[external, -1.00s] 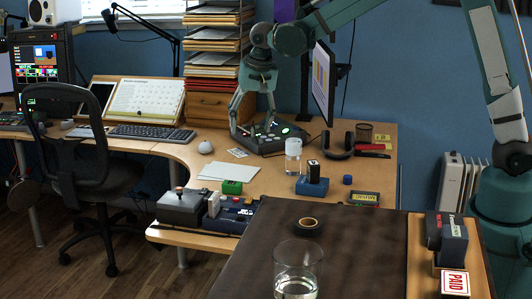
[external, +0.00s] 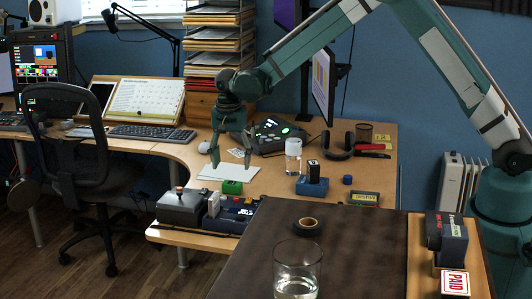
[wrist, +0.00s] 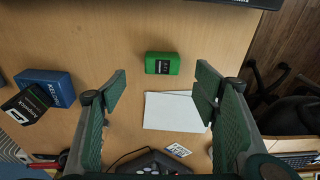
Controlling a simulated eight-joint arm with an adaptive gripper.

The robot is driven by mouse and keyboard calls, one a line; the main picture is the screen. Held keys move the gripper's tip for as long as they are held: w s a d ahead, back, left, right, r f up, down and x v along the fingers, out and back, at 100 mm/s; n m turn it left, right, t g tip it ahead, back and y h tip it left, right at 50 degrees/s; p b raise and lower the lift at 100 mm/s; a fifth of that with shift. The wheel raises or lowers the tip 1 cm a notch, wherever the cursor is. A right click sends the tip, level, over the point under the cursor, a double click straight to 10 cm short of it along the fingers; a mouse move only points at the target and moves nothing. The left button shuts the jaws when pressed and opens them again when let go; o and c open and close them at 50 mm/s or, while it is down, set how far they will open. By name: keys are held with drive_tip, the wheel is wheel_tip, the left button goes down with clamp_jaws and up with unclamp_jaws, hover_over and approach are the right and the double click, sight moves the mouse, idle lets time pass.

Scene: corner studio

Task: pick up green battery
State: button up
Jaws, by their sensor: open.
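The green battery (external: 232,187) is a small green block with a dark label, lying on the wooden desk in front of white paper. In the wrist view the green battery (wrist: 162,63) sits beyond my fingertips, near the middle between them. My gripper (external: 230,166) is open and empty, hanging fingers down above the desk just behind the battery. Its two fingers (wrist: 162,82) stand wide apart in the wrist view, and neither touches the battery.
White paper (wrist: 172,112) lies beside the battery. A blue block with a dark box (external: 312,185) stands to the right, near a clear glass (external: 293,155). A grey-and-blue machine (external: 190,207) stands at the desk's front edge.

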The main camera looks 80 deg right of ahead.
sight(232, 183)
drive_tip(key=shift+w+d+f, duration=0.15)
drive_tip(key=shift+d+f, duration=0.05)
drive_tip(key=shift+f, duration=0.3)
drive_tip(key=shift+w+d+f, duration=0.1)
drive_tip(key=shift+d+f, duration=0.05)
drive_tip(key=shift+f, duration=0.3)
drive_tip(key=shift+d+f, duration=0.2)
drive_tip(key=shift+f, duration=1.05)
drive_tip(key=shift+d+f+b, duration=0.15)
drive_tip(key=shift+f+b, duration=0.15)
drive_tip(key=shift+f, duration=1)
drive_tip(key=shift+d+f+b, duration=0.15)
drive_tip(key=shift+f+b, duration=0.15)
drive_tip(key=shift+f, duration=1)
drive_tip(key=c, duration=1.1)
